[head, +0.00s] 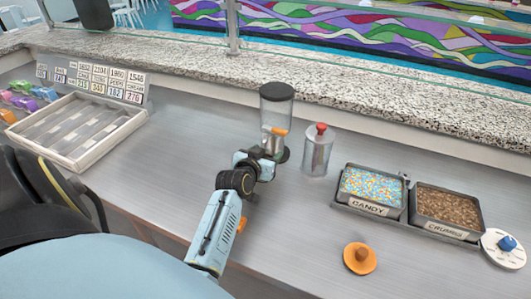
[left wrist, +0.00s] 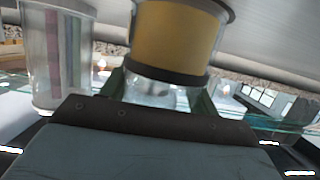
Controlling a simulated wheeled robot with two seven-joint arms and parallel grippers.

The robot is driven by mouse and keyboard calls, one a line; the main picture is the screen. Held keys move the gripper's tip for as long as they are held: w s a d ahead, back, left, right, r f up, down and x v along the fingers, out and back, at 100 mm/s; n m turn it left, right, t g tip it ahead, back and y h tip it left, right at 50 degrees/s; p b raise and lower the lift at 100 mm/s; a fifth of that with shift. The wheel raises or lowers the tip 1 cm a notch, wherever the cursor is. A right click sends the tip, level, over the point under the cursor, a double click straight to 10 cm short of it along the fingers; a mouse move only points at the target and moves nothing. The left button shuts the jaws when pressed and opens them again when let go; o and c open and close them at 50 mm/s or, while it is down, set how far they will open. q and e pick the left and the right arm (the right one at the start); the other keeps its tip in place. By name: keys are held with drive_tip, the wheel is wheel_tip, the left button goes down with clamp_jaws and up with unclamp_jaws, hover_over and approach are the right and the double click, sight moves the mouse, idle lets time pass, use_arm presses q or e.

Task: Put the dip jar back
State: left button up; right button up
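A clear jar-like dispenser with a black lid (head: 277,103) and an orange part low on its front stands upright on the counter. A silvery jar with a red knob (head: 317,152) stands just right of it. I cannot tell which is the dip jar. My left gripper (head: 276,157) is at the base of the black-lidded dispenser and partly hides it. In the left wrist view, its green fingers flank a container with a yellow body (left wrist: 175,40) and dark band; whether they grip it is unclear. A clear container (left wrist: 60,60) shows beside it. My right gripper is not in view.
A candy tray (head: 372,190) and a crumbs tray (head: 447,207) sit to the right. An orange lid-like disc (head: 360,258) and a white disc with a blue knob (head: 503,247) lie nearby. A white compartment tray (head: 75,133) is at left. A granite ledge (head: 330,92) runs behind.

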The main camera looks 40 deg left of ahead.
use_arm(q)
drive_tip(key=o, duration=0.4)
drive_tip(key=shift+f+b, duration=0.1)
drive_tip(key=shift+b, duration=0.3)
drive_tip(key=v, duration=1.3)
drive_tip(key=shift+s+p, duration=0.25)
drive_tip(key=shift+p, duration=0.15)
